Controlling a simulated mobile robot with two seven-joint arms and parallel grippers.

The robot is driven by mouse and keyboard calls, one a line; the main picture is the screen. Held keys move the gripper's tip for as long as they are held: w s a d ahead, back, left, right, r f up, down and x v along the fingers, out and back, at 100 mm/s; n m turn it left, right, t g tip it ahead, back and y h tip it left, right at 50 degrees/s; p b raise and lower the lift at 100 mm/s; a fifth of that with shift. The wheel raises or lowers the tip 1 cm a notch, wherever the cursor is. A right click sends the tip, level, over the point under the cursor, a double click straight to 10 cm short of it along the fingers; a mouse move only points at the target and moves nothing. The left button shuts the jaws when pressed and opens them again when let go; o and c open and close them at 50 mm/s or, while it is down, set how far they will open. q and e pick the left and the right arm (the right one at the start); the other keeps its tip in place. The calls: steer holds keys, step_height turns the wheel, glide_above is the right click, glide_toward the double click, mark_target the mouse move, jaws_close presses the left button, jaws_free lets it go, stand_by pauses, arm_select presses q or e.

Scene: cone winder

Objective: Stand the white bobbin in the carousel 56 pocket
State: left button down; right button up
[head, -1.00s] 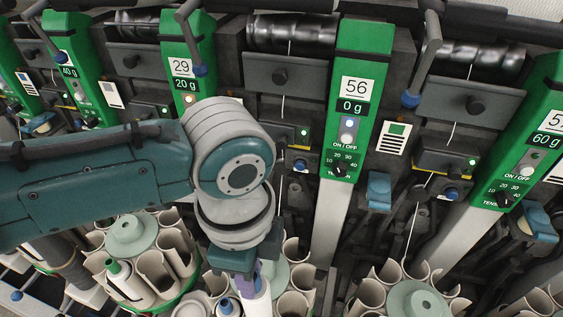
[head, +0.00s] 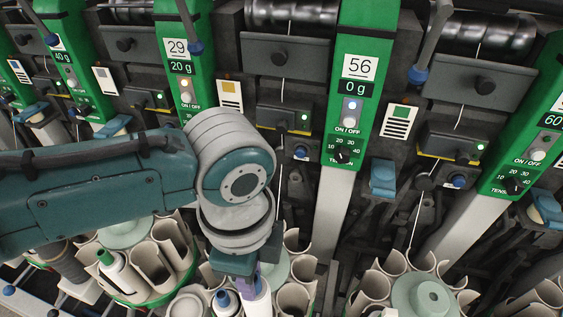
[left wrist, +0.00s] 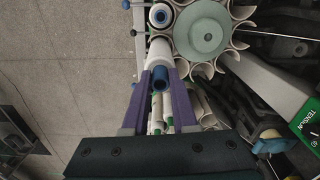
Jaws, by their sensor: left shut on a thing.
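My left gripper (left wrist: 160,98) has purple fingers shut on a white bobbin (left wrist: 158,52) with a blue end, seen in the left wrist view. In the head view the left gripper (head: 251,282) is at the bottom centre, and the held bobbin is partly hidden and cut by the lower edge. The panel marked 56 (head: 355,70) reads 0 g. A pocketed carousel (head: 297,297) stands behind the gripper, left of that panel's bar; its pale green hub (left wrist: 200,32) shows in the wrist view. The held bobbin is beside this carousel. My right gripper is not in view.
Another blue-topped bobbin (head: 225,300) stands left of the gripper. A left carousel (head: 150,265) holds a green-topped bobbin (head: 110,262); another carousel (head: 425,297) is at right. The grey bar (head: 333,220) runs down from panel 56. Open floor (left wrist: 65,70) lies left in the wrist view.

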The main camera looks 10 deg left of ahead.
arm_select(q)
steer(key=shift+f+b, duration=1.9)
steer(key=shift+f, duration=0.4)
steer(key=shift+f+b, duration=1.85)
steer(key=shift+f, duration=0.35)
steer(key=shift+f+b, duration=0.9)
steer(key=shift+f, duration=0.15)
steer(key=c, duration=0.6)
jaws_free()
step_height(320, 180, up, 9)
steer(key=shift+f+p, duration=0.1)
steer(key=shift+p, duration=1.15)
steer(key=shift+r, duration=0.6)
